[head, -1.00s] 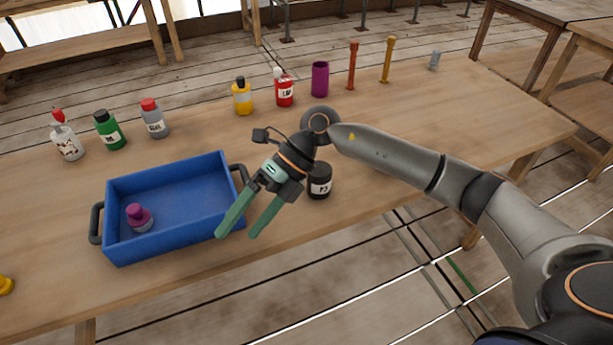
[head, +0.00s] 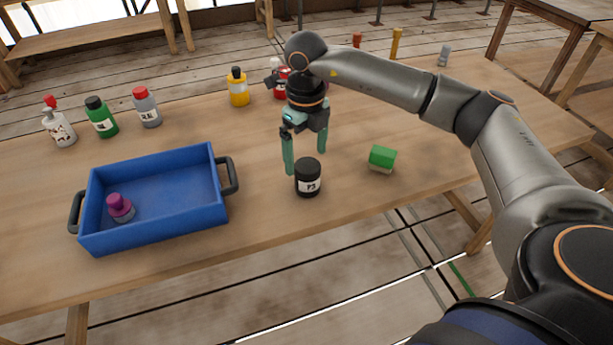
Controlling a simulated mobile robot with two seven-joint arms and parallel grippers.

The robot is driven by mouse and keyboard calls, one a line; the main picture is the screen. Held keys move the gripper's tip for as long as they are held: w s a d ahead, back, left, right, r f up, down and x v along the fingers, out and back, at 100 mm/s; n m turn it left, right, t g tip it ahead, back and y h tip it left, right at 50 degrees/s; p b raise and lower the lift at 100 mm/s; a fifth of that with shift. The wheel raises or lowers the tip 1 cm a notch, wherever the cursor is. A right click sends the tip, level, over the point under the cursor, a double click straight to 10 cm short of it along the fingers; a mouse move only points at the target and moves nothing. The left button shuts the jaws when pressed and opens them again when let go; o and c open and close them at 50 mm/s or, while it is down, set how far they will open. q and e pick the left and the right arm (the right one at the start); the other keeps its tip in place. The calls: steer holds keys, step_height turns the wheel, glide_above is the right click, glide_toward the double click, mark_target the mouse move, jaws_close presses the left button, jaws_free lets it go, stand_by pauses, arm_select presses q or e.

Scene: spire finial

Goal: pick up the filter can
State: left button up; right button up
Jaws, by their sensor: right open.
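The filter can appears to be the short black can (head: 308,180) with a white label marked P3. It stands upright on the wooden table, right of the blue tray. My right gripper (head: 305,160) is open, its two green fingers pointing down. Its fingertips are close to the top of the can, in view just behind or above it. I cannot tell whether a finger touches the can. My left gripper is not in view.
A blue tray (head: 150,238) with dark handles holds a purple-capped bottle (head: 120,207). Green (head: 101,118), grey (head: 147,108) and yellow (head: 238,88) bottles stand behind. The table's front edge is near the can.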

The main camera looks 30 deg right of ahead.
mark_target(308, 177)
steer(key=f, duration=0.8)
steer(key=shift+d, duration=0.2)
steer(key=c, duration=1.3)
steer(key=shift+r, duration=0.1)
steer(key=shift+c, duration=0.7)
steer(key=shift+r, duration=0.1)
